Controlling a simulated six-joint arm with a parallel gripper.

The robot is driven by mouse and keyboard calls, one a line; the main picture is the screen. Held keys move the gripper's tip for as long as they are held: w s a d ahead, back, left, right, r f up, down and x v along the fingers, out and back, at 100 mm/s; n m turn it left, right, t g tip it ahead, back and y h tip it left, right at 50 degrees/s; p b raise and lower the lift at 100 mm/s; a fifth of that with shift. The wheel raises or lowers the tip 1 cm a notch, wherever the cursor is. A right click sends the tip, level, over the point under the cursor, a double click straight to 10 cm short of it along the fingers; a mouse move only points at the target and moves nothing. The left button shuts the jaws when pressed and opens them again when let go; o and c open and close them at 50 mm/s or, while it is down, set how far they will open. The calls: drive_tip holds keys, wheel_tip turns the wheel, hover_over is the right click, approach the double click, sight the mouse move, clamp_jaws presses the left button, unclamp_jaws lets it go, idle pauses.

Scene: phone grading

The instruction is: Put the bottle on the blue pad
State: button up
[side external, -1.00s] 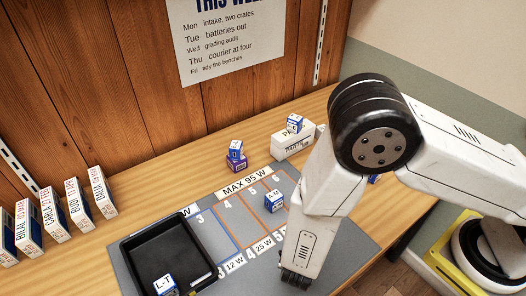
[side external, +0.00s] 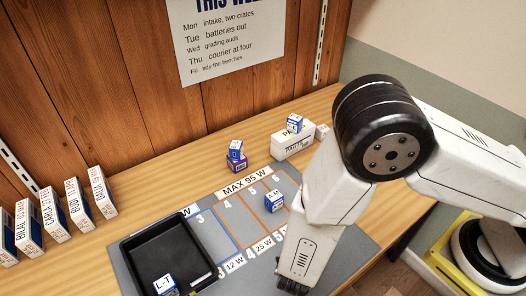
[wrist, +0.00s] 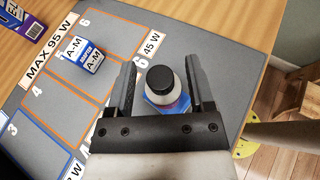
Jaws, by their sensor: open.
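A bottle with a black cap (wrist: 160,77) and a pale body stands between the two fingers of my gripper (wrist: 163,88) in the wrist view. The fingers are apart, with a gap visible beside the cap. Blue shows at the lower part of the bottle; I cannot tell whether it is its label or a blue pad beneath it. In the side view my gripper (side external: 292,286) is low over the front of the grey mat, and the bottle is hidden there. No separate blue pad can be made out; a blue-outlined cell is marked on the mat (side external: 222,232).
A black tray (side external: 133,246) holding an L-T box (side external: 165,285) lies left on the mat. A blue A-M box (side external: 274,203) stands on the orange-lined cells. Stacked small boxes (side external: 236,155) and a white box (side external: 293,146) stand behind.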

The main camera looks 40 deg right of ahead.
drive_tip(key=shift+v, duration=2.8)
drive_tip(key=shift+d, duration=0.1)
drive_tip(key=w+d+r+m+g+y, duration=0.1)
drive_tip(key=d+r+m+g+y, duration=0.1)
drive_tip(key=d+r+m+y, duration=0.3)
drive_tip(key=w+d+r+m+g+y, duration=0.1)
drive_tip(key=d+r+m+y, duration=0.5)
drive_tip(key=d+m, duration=0.6)
drive_tip(key=shift+w+d+r+m+g+y, duration=0.35)
drive_tip(key=shift+r+m+g, duration=0.4)
drive_tip(key=shift+m, duration=2.95)
drive_tip(key=shift+a, duration=0.15)
